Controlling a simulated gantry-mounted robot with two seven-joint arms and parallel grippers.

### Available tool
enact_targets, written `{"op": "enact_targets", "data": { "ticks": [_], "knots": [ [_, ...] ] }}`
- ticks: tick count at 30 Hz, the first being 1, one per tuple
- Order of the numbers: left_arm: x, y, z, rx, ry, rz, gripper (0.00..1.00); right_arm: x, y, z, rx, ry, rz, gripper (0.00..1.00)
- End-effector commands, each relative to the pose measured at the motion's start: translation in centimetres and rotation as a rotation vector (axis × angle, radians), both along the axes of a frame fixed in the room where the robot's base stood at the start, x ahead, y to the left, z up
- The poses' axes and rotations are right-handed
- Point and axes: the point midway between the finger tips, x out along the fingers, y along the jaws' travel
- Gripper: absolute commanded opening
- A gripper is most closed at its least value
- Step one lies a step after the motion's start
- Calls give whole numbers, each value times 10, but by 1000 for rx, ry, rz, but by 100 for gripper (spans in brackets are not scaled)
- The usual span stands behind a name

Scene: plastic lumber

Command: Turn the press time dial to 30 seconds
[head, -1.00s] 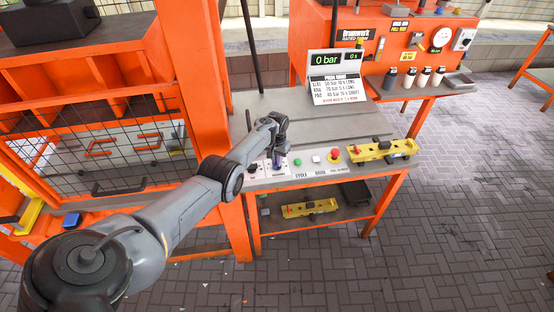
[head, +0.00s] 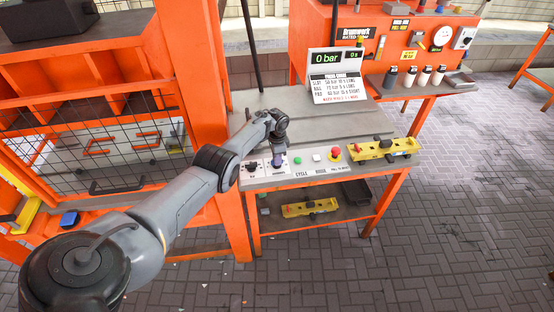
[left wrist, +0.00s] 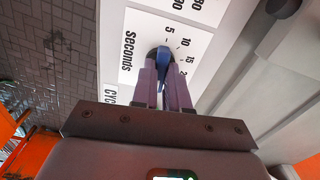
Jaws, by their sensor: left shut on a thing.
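The press time dial (left wrist: 163,54) is a small blue knob on a white plate printed "seconds" with marks including 5, 10 and 15, seen in the left wrist view. My left gripper (left wrist: 164,88) is shut on the dial, its purple fingers on either side of it. The fingers hide part of the dial and scale, and I cannot tell which mark it points at. In the head view my left gripper (head: 278,161) is at the front left of the press table, over the dial's plate. My right gripper is not in view.
Left of the time dial is another dial (head: 252,167). To the right are a green button (head: 297,160), a white button (head: 316,158), a red stop button (head: 334,153) and a yellow tool (head: 384,148).

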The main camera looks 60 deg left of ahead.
Motion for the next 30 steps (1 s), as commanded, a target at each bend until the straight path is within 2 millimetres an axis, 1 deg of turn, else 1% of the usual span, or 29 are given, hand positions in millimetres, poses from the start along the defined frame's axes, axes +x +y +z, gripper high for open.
{"op": "enact_targets", "data": {
  "ticks": [9,23,24,28,30],
  "knots": [
    [0,0,-1,0,0,-93,0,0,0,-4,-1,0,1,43],
    [0,0,-1,0,0,-106,0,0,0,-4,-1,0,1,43],
    [0,0,-1,0,0,-106,18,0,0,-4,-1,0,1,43],
    [0,0,-1,0,0,-105,38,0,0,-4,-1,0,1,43],
    [0,0,-1,0,0,-104,39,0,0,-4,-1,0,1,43]
  ]
}}
